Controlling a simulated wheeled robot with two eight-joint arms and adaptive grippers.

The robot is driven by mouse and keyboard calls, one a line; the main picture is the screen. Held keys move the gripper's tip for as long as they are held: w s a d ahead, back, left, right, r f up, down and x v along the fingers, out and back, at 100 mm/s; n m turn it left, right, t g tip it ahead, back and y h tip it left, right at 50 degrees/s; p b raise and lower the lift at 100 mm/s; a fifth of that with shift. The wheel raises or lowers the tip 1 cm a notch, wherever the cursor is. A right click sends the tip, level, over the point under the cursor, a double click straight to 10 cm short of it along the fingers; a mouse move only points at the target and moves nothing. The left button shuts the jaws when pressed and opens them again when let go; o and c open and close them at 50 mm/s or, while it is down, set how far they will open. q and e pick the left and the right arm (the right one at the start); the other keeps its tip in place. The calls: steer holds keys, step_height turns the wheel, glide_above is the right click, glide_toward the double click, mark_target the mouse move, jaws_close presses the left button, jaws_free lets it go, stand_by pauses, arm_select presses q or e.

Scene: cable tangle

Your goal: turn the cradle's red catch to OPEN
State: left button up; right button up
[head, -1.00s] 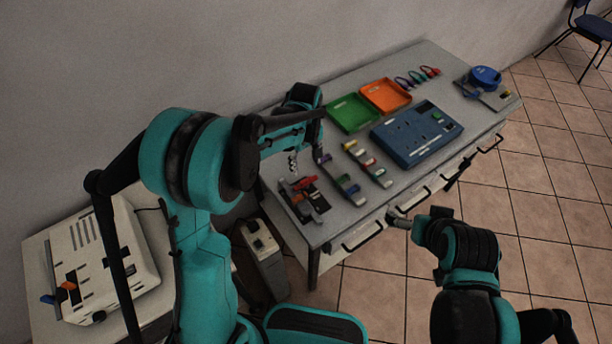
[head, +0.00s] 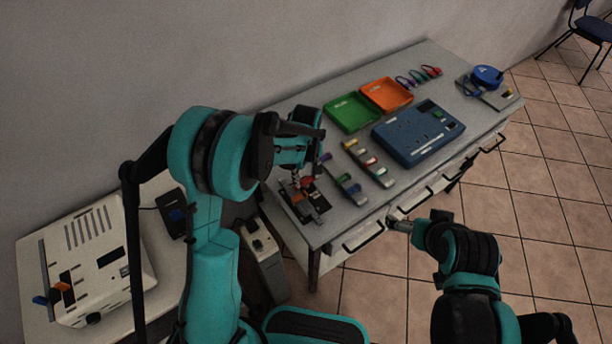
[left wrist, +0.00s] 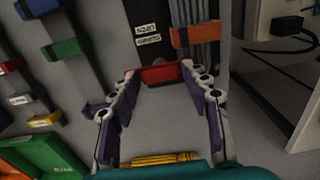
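The cradle (head: 318,203) is a dark plate with grey and orange parts at the near left end of the table. Its red catch (head: 308,182) shows just below my left gripper (head: 297,176). In the left wrist view the red catch (left wrist: 160,75) lies crosswise between the fingertips of my left gripper (left wrist: 160,80). The fingers, with purple pads, stand apart; I cannot tell whether they touch it. Two white labels on the dark plate (left wrist: 136,15) lie beyond the catch, too blurred to read surely. My right gripper (head: 398,224) is near the table's front edge, away from the cradle.
Grey strips with coloured clips (head: 367,160) lie right of the cradle. A green tray (head: 351,112), an orange tray (head: 386,95) and a blue box (head: 418,132) are farther along. Drawer handles (head: 364,236) jut from the table front. A white device (head: 95,262) stands at left.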

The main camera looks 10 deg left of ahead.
arm_select(q)
steer(key=c, duration=0.6)
steer(key=m, duration=0.4)
steer(key=shift+b, duration=0.35)
steer(key=m, duration=0.3)
steer(key=shift+m, duration=0.3)
steer(key=m+b, duration=0.1)
steer(key=m, duration=0.9)
steer(key=shift+m, duration=0.3)
